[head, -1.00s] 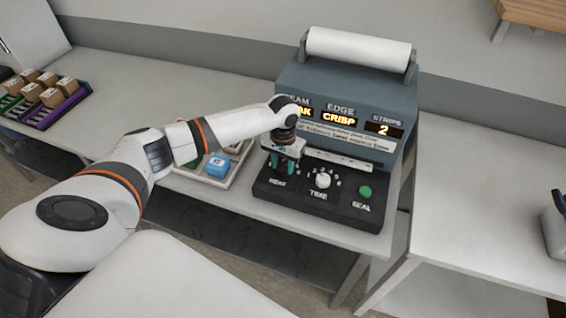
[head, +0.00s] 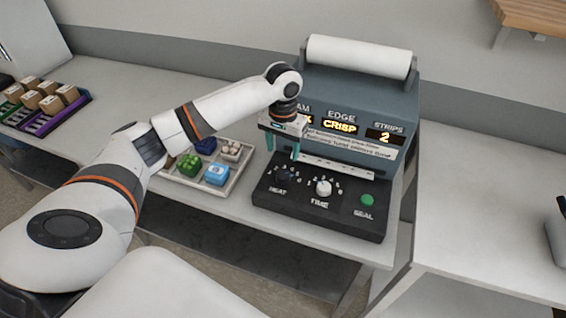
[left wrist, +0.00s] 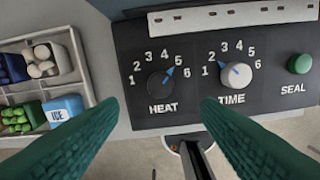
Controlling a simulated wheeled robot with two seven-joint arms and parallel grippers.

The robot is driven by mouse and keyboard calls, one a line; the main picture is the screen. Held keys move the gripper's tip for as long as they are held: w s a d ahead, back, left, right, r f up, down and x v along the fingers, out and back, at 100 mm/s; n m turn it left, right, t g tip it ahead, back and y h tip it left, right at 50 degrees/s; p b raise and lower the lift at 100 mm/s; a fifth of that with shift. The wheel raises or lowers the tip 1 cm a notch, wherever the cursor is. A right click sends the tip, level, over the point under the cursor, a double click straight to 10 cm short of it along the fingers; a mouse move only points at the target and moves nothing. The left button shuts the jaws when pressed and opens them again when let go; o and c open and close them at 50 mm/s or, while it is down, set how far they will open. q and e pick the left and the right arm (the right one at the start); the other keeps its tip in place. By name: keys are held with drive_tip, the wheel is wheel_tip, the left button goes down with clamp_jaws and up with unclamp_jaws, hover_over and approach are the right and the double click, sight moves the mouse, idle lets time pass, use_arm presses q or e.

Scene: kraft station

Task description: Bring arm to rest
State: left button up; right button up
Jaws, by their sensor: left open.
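My left arm comes in from the left in the head view. Its gripper (head: 282,150) hangs fingers down above the back left of the black control panel (head: 330,222), open and empty, apart from the knobs. In the left wrist view its two green fingers (left wrist: 160,110) stand wide apart, with the black HEAT knob (left wrist: 160,84) visible between them. The HEAT knob's blue pointer is near 5. The white TIME knob (left wrist: 236,75) has its blue pointer near 2. The green SEAL button (left wrist: 300,64) is at the right. My right gripper is not in view.
The sealing machine (head: 345,95) with a white roll stands behind the panel; its displays show CRISP and 2. A tray (head: 226,188) of small coloured items lies left of the panel. Brown boxes (head: 52,103) sit in crates at the far left. The right table (head: 480,200) is mostly clear.

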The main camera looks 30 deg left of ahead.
use_arm(q)
drive_tip(key=shift+r, duration=1.15)
